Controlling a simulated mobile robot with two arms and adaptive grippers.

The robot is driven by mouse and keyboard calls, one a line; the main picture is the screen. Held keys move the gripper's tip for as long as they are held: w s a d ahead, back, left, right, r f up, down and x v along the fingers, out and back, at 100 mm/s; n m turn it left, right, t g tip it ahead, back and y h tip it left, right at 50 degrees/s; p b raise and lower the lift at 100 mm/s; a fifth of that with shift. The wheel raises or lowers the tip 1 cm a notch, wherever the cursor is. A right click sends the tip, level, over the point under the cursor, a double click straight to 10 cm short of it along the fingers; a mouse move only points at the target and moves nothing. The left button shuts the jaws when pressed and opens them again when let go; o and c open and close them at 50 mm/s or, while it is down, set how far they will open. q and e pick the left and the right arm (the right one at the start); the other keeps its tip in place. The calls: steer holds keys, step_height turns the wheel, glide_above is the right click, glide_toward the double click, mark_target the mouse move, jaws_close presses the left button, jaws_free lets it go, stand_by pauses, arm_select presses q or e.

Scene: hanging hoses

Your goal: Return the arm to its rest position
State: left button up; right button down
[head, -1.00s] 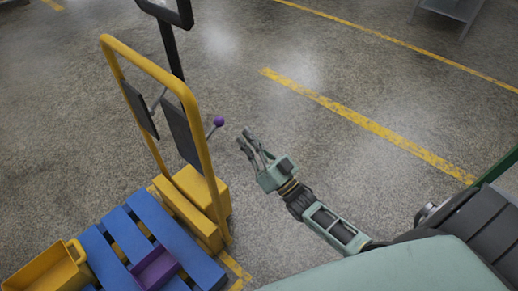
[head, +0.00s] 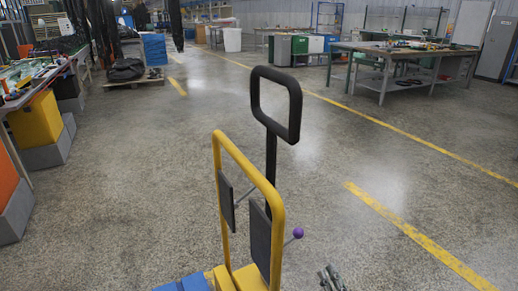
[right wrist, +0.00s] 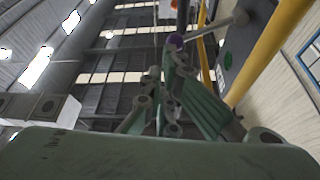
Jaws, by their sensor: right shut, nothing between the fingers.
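My right gripper (head: 330,274) shows only by its fingertips at the bottom edge of the head view, right of and below the purple knob (head: 297,233). In the right wrist view my green fingers (right wrist: 168,88) are shut with nothing between them. The rest of my right arm is below the head view. My left gripper is not in view.
The cart's yellow frame (head: 217,185) with dark panels and a black handle (head: 256,105) stands left of my right gripper. A blue slatted deck (head: 183,286) is at its foot. Workbenches (head: 383,62) stand far off. The floor right of the cart is clear.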

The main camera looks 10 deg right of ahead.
step_height(320, 180, down, 10)
steer(key=a+r+g+h, duration=0.1)
steer(key=a+g+h, duration=0.15)
steer(key=g, duration=0.25)
steer(key=s+a+f+g+h, duration=0.2)
steer(key=s+f+g, duration=0.7)
steer(key=s+f, duration=0.4)
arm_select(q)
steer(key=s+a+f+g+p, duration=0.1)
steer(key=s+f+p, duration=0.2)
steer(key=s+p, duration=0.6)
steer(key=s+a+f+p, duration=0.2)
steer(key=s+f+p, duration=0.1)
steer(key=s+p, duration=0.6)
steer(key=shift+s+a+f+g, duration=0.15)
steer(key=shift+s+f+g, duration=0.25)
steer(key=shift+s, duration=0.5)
arm_select(e)
steer(key=s+d+f+g, duration=0.1)
steer(key=s+f+g, duration=0.2)
steer(key=s, duration=1.2)
steer(key=s+d+f+n+g+h, duration=0.1)
steer(key=s+f+g, duration=0.3)
steer(key=s, duration=1)
step_height(320, 180, down, 3)
steer(key=shift+s+d+f, duration=0.2)
steer(key=shift+s+d, duration=0.2)
steer(key=shift+d, duration=0.2)
steer(key=shift+h, duration=0.25)
